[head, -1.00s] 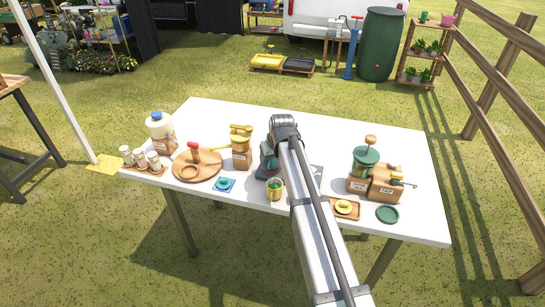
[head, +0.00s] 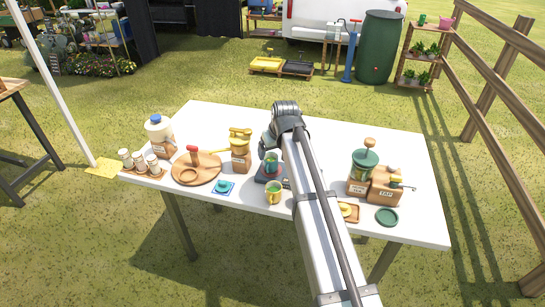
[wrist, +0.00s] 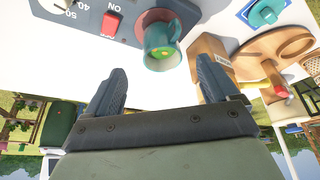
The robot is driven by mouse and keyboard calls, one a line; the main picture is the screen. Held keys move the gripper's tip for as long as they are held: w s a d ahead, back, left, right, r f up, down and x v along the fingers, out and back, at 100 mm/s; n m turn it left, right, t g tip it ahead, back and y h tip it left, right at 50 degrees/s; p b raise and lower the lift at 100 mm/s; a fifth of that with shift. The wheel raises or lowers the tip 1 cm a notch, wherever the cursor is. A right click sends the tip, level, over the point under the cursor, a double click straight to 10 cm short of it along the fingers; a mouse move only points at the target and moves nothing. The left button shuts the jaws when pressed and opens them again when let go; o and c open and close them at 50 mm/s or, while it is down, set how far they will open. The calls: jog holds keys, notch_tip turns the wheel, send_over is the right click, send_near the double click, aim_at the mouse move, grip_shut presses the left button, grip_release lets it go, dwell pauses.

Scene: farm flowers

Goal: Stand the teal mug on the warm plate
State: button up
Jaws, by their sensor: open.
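The teal mug (wrist: 158,48) stands on the reddish round warm plate (wrist: 146,17) of a blue-grey heater box with a red ON switch (wrist: 109,24). It looks upright, with its mouth facing my wrist camera and something green inside. In the head view the mug (head: 271,159) shows on top of the box (head: 262,180), partly beside my arm. My gripper (wrist: 162,69) is open and empty, its two fingers apart. The mug lies beyond the fingertips, between their lines, and no finger appears to touch it. My arm hides part of the box in the head view.
A yellow mug (head: 274,192) stands close in front of the box. A wooden dispenser (head: 240,157), a round board (head: 205,173) and a blue tile (head: 224,187) are to the left. A wooden tap box (head: 385,189) and green dish (head: 387,216) are right. The table's back is clear.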

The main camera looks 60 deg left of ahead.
jog(key=shift+v, duration=2.55)
jog(key=shift+w, duration=0.1)
